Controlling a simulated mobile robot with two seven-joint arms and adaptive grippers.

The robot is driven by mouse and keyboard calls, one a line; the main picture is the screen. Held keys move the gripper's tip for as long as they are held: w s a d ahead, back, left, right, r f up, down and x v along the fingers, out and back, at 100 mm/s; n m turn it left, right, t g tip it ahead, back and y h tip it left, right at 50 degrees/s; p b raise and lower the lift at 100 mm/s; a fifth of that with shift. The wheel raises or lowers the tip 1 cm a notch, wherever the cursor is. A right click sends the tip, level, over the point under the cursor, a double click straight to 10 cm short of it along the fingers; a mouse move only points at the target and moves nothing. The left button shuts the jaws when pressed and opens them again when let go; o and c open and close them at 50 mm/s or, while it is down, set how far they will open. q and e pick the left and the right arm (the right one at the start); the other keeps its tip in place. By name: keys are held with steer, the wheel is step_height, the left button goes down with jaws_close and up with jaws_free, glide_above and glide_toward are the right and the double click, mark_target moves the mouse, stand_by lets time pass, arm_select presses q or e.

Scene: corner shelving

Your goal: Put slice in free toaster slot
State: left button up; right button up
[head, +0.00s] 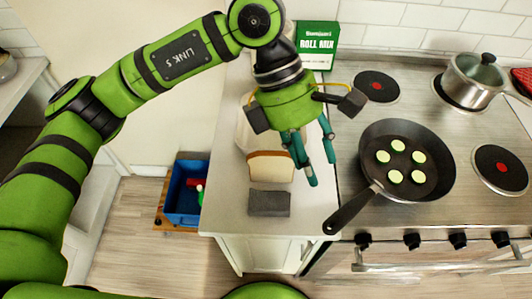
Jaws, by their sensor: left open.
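A pale bread slice (270,171) with a brown crust edge is on the narrow counter, just left of my left gripper. My left gripper (313,165) is open above the counter, its teal fingers pointing down. I see nothing between the fingers. A cream-coloured object (242,128) stands behind the slice, largely hidden by the gripper; I cannot tell whether it is the toaster. No toaster slot can be made out. My right gripper is not in view.
A dark grey block (269,204) lies near the counter's front edge. A pan (434,190) with several green-rimmed slices sits on the stove, its handle reaching toward the counter. A lidded pot (470,85) and a green box (317,45) stand farther back. A blue bin (181,203) is on the floor.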

mark_target(272, 153)
arm_select(q)
steer(key=w+a+t+y, duration=0.1)
steer(key=w, duration=0.1)
steer(key=w+a+f+t+y, duration=0.1)
steer(key=w+a+y, duration=0.1)
steer(key=w+a+n+t+y, duration=0.1)
steer(key=w+a+t, duration=0.1)
steer(key=shift+w+a+f, duration=0.1)
steer(key=shift+a+f, duration=0.15)
steer(key=shift+f, duration=0.15)
steer(key=shift+w+a+f+y+p, duration=0.2)
steer(key=shift+a+y+p, duration=0.05)
steer(key=shift+y+p, duration=0.05)
step_height(272, 153, down, 6)
steer(key=p, duration=0.3)
steer(key=shift+a+p, duration=0.1)
steer(key=shift+p, duration=0.25)
steer(key=shift+f, duration=0.35)
jaws_close()
